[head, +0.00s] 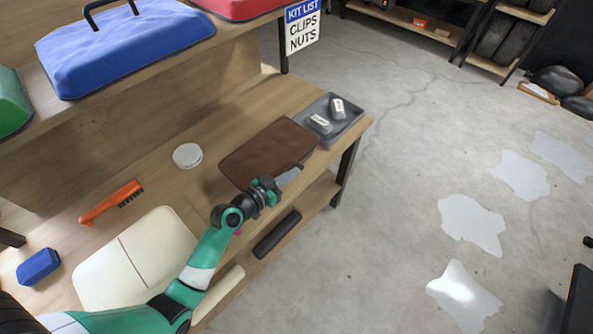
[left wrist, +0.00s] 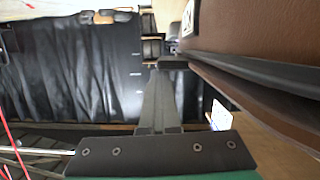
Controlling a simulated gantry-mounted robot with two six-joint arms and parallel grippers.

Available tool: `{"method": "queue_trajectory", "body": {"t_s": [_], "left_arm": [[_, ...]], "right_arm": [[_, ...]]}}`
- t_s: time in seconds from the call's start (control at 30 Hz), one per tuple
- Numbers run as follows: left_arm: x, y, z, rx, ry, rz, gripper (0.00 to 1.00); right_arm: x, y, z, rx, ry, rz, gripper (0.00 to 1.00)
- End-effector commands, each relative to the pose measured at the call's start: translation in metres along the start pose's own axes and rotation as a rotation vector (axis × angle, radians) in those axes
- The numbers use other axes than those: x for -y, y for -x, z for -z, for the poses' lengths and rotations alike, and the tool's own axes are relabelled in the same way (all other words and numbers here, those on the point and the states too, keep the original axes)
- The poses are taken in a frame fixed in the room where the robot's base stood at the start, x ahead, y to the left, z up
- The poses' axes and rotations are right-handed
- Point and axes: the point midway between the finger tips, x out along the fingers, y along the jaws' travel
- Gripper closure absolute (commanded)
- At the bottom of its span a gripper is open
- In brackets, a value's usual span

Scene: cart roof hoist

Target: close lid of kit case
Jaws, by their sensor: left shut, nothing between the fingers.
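The kit case is a brown case (head: 268,152) near the right front of the wooden bench, its brown lid face upward. I cannot tell from the head view whether the lid lies fully down. My left gripper (head: 292,174) is shut and empty, just beyond the case's front edge. In the left wrist view the shut fingers (left wrist: 160,98) point away from the camera. There the case's brown side (left wrist: 245,32) and dark rim (left wrist: 262,75) run close along the right. Whether the fingers touch the case is unclear. My right gripper is not in view.
Blue and red boxes sit on the upper shelf (head: 165,72).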

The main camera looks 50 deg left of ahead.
Motion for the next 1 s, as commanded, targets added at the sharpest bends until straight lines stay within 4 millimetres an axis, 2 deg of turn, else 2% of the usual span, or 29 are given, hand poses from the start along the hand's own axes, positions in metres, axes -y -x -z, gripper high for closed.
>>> {"method": "queue_trajectory", "body": {"t_s": [0.37, 0.47, 0.6, 0.67, 0.8, 1.0], "left_arm": [[-0.001, 0.001, 0.004, 0.006, 0.0, 0.0, 1.0], [-0.003, 0.004, 0.019, 0.005, -0.002, -0.003, 1.0], [-0.01, 0.01, 0.053, 0.004, -0.003, -0.011, 1.0], [-0.008, 0.027, 0.041, 0.006, -0.001, -0.007, 1.0], [-0.008, 0.064, 0.04, 0.006, 0.0, -0.006, 1.0], [-0.009, 0.099, 0.039, 0.005, -0.001, -0.007, 1.0]], "right_arm": [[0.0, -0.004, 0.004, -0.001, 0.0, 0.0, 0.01], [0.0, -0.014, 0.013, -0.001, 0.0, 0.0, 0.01], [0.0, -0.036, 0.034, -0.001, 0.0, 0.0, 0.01], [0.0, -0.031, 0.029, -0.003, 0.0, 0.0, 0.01], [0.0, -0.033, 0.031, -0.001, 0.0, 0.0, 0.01], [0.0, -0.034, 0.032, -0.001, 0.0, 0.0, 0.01]]}}
